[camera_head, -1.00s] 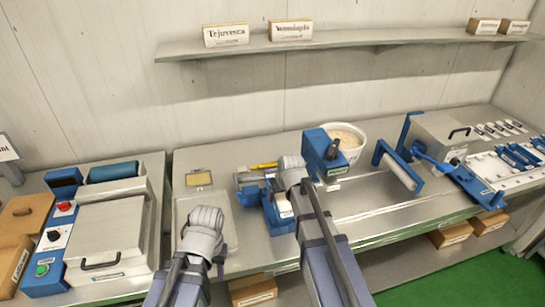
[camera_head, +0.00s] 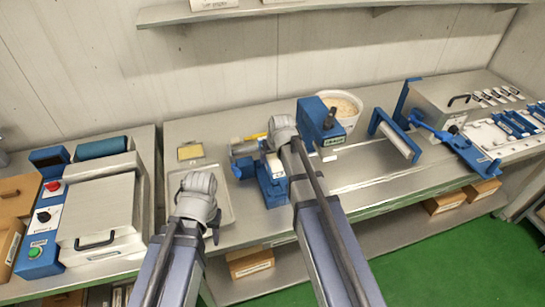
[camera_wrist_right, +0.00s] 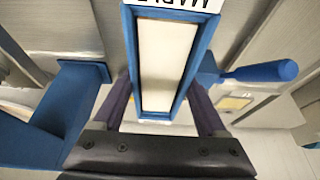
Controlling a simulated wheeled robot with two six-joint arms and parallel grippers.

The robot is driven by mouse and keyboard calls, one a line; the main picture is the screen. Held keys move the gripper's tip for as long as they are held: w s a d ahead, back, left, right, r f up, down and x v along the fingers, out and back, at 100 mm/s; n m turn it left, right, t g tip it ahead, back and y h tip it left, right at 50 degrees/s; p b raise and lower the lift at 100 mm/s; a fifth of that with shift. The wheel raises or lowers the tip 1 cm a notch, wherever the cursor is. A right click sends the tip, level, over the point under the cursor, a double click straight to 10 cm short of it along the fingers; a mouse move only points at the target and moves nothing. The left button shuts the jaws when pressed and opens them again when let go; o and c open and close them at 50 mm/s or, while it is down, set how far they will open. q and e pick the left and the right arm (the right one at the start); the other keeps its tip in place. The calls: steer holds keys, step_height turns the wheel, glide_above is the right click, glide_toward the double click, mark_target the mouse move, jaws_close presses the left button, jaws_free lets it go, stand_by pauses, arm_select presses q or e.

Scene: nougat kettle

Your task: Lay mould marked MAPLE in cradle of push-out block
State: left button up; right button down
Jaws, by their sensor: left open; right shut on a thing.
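The MAPLE mould (camera_wrist_right: 165,65), a narrow blue frame with a pale filling, is between the fingers of my right gripper (camera_wrist_right: 165,115) in the right wrist view. Its white label is at the top edge, upside down and cut off. In the head view my right gripper (camera_head: 280,145) is above a blue fixture (camera_head: 270,188) on the bench. I cannot clearly tell the mould from this fixture there, nor whether they touch. A blue block (camera_head: 316,118) stands to its right; which one is the push-out block is unclear. My left gripper (camera_head: 198,190) is open and empty over a shallow tray (camera_head: 228,212).
A white tub (camera_head: 345,103) stands behind the blue block. A blue-ended roller (camera_head: 395,138) and a grey box (camera_head: 435,105) are further right. A lidded machine (camera_head: 95,215) is at the left.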

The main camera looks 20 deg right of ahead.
steer(key=shift+f+b, duration=2.5)
steer(key=shift+f, duration=0.4)
steer(key=shift+s+f+b, duration=0.1)
steer(key=shift+f+b, duration=0.45)
jaws_free()
stand_by(0.4)
step_height(320, 180, up, 8)
steer(key=p, duration=0.8)
steer(key=shift+r, duration=0.1)
stand_by(0.6)
